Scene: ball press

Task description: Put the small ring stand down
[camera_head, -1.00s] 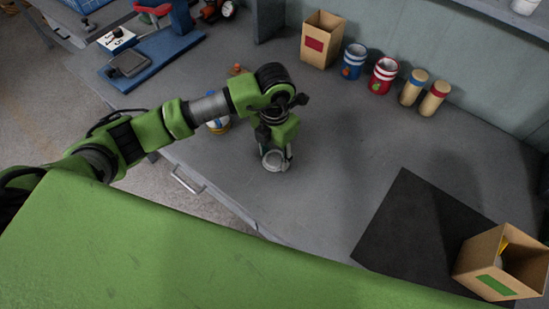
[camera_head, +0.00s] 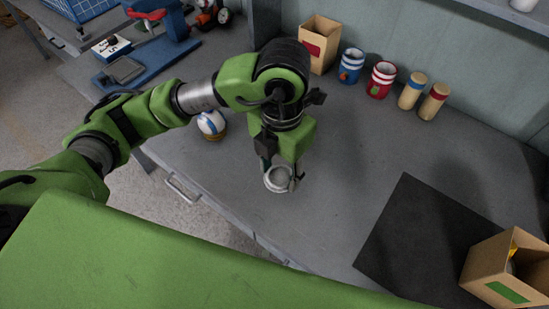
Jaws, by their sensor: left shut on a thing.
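My left gripper (camera_head: 279,172) points down over the grey bench and is shut on the small ring stand (camera_head: 279,180), a pale grey ring. The ring hangs at the fingertips near the bench's front edge. I cannot tell whether it touches the bench top. Part of the ring is hidden by the fingers. My right gripper is not in view.
A white and blue ball (camera_head: 211,122) sits on a tan base left of the gripper. A black mat (camera_head: 405,235) and an open box with a green label (camera_head: 508,293) are at right. A red-labelled box (camera_head: 317,50), striped cups (camera_head: 381,80) and cylinders (camera_head: 412,90) stand behind. The middle bench is clear.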

